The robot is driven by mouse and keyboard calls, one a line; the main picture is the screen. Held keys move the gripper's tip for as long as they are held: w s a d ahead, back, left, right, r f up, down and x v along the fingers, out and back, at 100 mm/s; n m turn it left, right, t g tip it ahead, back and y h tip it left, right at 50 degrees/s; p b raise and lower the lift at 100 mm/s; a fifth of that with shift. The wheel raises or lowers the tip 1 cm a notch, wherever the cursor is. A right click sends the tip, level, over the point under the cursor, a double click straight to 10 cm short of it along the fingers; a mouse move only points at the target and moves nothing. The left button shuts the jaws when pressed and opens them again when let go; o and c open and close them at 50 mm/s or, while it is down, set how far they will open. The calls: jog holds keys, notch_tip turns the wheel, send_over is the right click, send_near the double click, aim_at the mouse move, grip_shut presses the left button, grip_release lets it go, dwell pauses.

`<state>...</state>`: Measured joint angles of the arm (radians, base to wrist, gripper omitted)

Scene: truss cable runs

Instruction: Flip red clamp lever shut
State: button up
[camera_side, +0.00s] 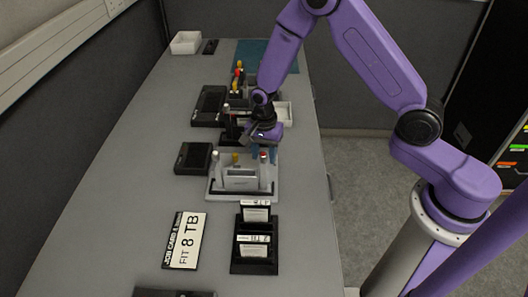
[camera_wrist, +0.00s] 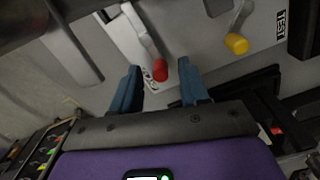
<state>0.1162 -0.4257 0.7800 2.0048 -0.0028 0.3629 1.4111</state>
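The red clamp lever (camera_wrist: 160,70) is a grey metal arm with a red tip. In the wrist view its tip lies between the ends of my two blue fingers, with a gap on each side. My gripper (camera_wrist: 158,76) is open and empty. A second lever with a yellow tip (camera_wrist: 236,43) is to the right, outside the fingers. In the side view, my gripper (camera_side: 267,146) is just above the right end of the light grey fixture (camera_side: 242,196). The red tip (camera_side: 263,155) stands up there, and the yellow tip (camera_side: 235,156) is further left.
A TEST label (camera_wrist: 281,25) is near the yellow lever. A black rack with white cards (camera_side: 254,254) and an "8 TB" sign (camera_side: 185,240) lie nearer the camera. A dark box (camera_side: 193,158) sits left of the fixture. More equipment (camera_side: 209,101) stands behind. The table's left side is clear.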

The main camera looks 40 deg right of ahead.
notch_tip(320, 180, up, 17)
jog(key=shift+r, duration=0.2)
dwell(0.5)
jog(key=s+d+r+n, duration=0.1)
jog(key=s+n, duration=1.1)
jog(key=s, duration=0.2)
jog(key=s+d+r+n, duration=0.2)
jog(key=s+n, duration=1.1)
jog(key=s, duration=0.2)
jog(key=shift+s+d, duration=0.25)
jog(key=shift+o, duration=0.3)
